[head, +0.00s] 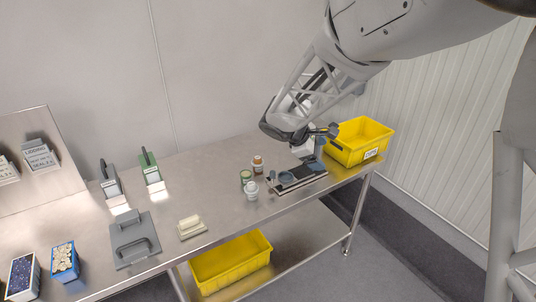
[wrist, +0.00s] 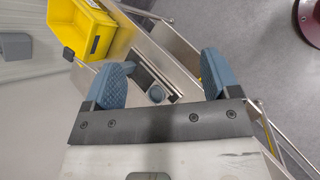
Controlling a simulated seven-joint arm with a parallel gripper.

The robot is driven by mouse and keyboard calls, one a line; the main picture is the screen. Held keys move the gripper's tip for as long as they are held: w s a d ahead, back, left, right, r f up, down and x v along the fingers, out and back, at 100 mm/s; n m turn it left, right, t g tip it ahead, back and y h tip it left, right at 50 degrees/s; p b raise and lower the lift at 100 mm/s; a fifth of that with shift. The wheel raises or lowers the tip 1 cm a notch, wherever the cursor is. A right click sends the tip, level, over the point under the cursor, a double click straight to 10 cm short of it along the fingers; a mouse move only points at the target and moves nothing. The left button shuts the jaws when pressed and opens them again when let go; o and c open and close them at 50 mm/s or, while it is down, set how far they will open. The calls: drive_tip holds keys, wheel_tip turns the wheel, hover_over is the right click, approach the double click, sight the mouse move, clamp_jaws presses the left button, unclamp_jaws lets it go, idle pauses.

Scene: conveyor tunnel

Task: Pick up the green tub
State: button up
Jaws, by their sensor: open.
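A small tub with green on it (head: 246,178) stands on the steel bench in the head view, left of the dark tray. A white bottle (head: 251,190) stands close in front of it and an amber bottle with a white label (head: 258,165) close behind it. My gripper (head: 317,156) is above the right end of the bench, to the right of the tub and apart from it. Its two blue padded fingers (wrist: 165,80) are spread wide in the wrist view, with nothing held. I cannot make out the green tub in the wrist view.
Under my gripper lies a dark tray (head: 299,184) with a round blue-grey piece (wrist: 156,93). A yellow bin (head: 360,140) stands at the bench's right end. A cream block (head: 190,226) and grey plate (head: 134,239) lie left. Bare bench lies left of the bottles.

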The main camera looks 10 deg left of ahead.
drive_tip(key=w+a+f+n+t, duration=0.2)
drive_tip(key=w+a+f+n, duration=0.25)
drive_tip(key=a, duration=0.45)
drive_tip(key=n+t, duration=0.5)
drive_tip(key=n, duration=0.4)
approach(244, 174)
drive_tip(key=w+d, duration=0.2)
drive_tip(key=shift+w+d+f+m, duration=0.15)
drive_tip(key=shift+w+f+m, duration=0.1)
drive_tip(key=shift+w, duration=0.15)
drive_tip(key=shift+s+a+f, duration=0.15)
drive_tip(key=shift+a+f, duration=0.15)
drive_tip(key=shift+f, duration=0.1)
drive_tip(key=shift+x, duration=1.35)
drive_tip(key=shift+x, duration=2.55)
